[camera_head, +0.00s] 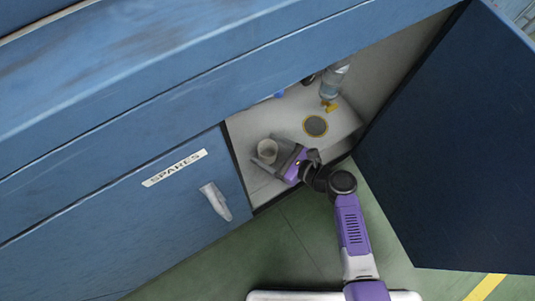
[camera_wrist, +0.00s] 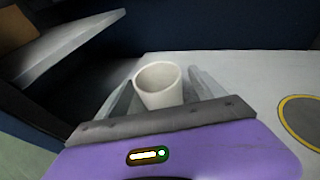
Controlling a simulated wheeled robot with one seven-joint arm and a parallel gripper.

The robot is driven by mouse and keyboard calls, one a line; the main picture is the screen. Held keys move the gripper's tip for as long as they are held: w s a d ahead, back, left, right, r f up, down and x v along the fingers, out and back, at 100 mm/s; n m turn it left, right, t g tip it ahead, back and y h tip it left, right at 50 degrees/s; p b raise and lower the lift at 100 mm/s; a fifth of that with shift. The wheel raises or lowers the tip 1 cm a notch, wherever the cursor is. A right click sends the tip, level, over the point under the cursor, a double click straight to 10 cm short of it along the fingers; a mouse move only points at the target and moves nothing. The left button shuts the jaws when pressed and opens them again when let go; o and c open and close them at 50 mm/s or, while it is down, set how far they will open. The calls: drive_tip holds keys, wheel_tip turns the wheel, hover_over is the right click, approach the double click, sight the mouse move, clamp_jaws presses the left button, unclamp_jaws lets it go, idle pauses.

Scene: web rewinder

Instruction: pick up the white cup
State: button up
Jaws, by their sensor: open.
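The white cup (camera_head: 267,150) stands upright inside the open cabinet, near the left side of its opening. My gripper (camera_head: 264,154) reaches into the cabinet from the right, with the cup at its fingers. In the wrist view the cup (camera_wrist: 160,84) sits between the two fingers of my gripper (camera_wrist: 163,88), one on each side. The fingers are open, and a gap shows between the cup and the right finger. The lower part of the cup is hidden behind the gripper body.
A round yellow-rimmed disc (camera_head: 315,126) lies on the cabinet floor. A clear bottle (camera_head: 333,82) and a small yellow item (camera_head: 330,106) are behind it. The open blue door (camera_head: 450,140) is at right; a closed door labelled SPARES (camera_head: 130,215) is at left.

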drive_tip(key=shift+a, duration=0.1)
drive_tip(key=c, duration=1.4)
drive_tip(key=shift+c, duration=0.2)
